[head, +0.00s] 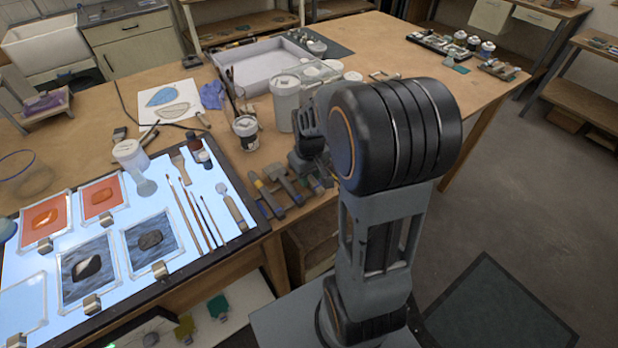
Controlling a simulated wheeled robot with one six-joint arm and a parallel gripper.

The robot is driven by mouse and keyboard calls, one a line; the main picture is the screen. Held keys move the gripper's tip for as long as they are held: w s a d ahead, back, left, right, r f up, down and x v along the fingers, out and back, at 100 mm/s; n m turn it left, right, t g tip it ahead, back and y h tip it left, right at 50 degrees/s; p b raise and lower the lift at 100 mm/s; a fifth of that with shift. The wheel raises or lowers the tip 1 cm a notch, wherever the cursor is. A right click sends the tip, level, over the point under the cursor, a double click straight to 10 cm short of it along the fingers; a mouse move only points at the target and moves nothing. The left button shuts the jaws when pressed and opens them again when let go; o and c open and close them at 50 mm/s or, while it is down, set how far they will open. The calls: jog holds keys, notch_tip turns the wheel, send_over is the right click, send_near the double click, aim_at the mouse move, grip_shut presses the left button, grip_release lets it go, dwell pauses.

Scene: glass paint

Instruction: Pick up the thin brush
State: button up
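Several slender brushes lie side by side on the lit panel (150,190) at the left. The rightmost, a thin brush (211,221), looks shorter and finer than the longer brush (186,210) to its left. I cannot tell for sure which is the thinnest. My gripper (303,160) is to the right of the panel, above the wooden table by the wide brushes, well apart from the thin brush. My own arm covers much of it, so its fingers and opening are not clear.
A wide-handled tool (233,207) lies just right of the brushes. Framed glass samples (151,240) lie to their left. Small dark bottles (196,146) stand behind.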

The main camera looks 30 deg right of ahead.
grip_shut()
jog(key=shift+r, duration=0.1)
jog(key=shift+r, duration=0.5)
notch_tip(320, 180, up, 2)
jog(key=shift+a+r, duration=0.1)
jog(key=shift+r, duration=0.1)
jog(key=s+a+r+b, duration=0.2)
jog(key=s+a+r, duration=0.6)
jog(key=a, duration=0.3)
jog(key=shift+r, duration=0.75)
